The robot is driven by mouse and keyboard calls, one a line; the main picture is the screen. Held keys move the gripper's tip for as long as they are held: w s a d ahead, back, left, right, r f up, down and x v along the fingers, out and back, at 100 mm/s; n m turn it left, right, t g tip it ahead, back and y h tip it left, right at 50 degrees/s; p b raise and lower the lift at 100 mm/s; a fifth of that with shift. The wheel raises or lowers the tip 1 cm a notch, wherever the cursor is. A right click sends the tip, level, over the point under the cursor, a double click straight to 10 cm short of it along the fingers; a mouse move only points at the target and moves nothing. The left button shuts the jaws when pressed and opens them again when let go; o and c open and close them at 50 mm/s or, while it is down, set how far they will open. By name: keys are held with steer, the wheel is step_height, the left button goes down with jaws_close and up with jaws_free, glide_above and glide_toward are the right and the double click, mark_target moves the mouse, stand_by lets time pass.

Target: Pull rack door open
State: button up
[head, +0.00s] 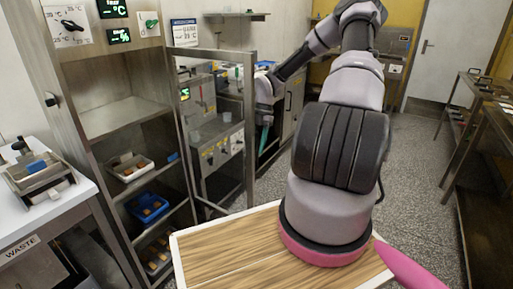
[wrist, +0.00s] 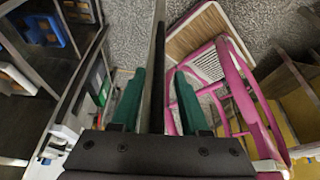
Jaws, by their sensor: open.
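The rack (head: 110,115) is a tall steel cabinet with open shelves at the left of the head view. Its glazed, steel-framed door (head: 249,150) stands swung out from the rack's right side, leaving the shelves exposed. My gripper (head: 265,138) is beside the door's outer upright, at about mid height. In the wrist view my gripper (wrist: 158,98) has its green fingers apart, one on each side of a thin dark upright, which looks like the door's edge (wrist: 157,60). Gaps show beside the upright; whether a finger touches it I cannot tell.
Shelf bins, including a blue one (head: 148,206), sit inside the rack. A white worktop (head: 45,205) marked WASTE is at left. Steel racks (head: 480,120) stand at right. Speckled floor (head: 415,170) is clear between. Machines stand behind the door.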

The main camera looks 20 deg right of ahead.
steer(key=v, duration=1)
steer(key=shift+r, duration=0.1)
